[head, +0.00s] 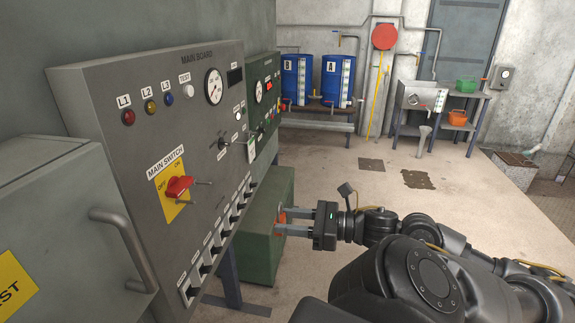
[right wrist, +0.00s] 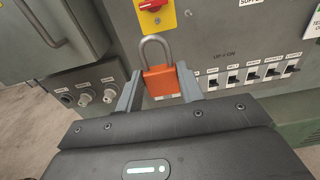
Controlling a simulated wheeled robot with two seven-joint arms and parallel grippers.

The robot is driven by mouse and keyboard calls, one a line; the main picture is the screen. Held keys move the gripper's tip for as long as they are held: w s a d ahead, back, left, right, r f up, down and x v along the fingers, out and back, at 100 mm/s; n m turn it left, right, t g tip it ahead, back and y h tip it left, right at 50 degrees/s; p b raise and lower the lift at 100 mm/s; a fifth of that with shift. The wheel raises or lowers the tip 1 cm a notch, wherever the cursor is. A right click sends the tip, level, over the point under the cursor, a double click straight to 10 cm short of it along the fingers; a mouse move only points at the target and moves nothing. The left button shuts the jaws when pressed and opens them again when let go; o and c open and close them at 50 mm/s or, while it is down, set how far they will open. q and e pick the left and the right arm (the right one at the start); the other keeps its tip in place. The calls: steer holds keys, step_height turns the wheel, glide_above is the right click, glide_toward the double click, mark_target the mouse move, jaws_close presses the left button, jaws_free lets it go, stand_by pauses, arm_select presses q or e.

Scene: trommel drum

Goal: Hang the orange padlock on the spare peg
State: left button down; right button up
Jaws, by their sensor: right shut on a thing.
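The orange padlock (right wrist: 161,80) is held between the two fingers of my right gripper (right wrist: 158,88), its grey shackle pointing up and its body facing the panel. A short grey rod (head: 204,183) sticks out of the board just right of the red main switch (head: 179,187). I cannot tell whether it is the spare peg. My left gripper is not in view.
The grey main board (head: 150,95) carries lamps, a gauge and a row of black switches (head: 217,249). A grey cabinet with a bar handle (head: 125,245) juts out at the left. A dark green box (head: 262,235) stands below the board.

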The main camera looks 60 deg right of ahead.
steer(key=shift+v, duration=2.75)
steer(key=shift+f, duration=0.15)
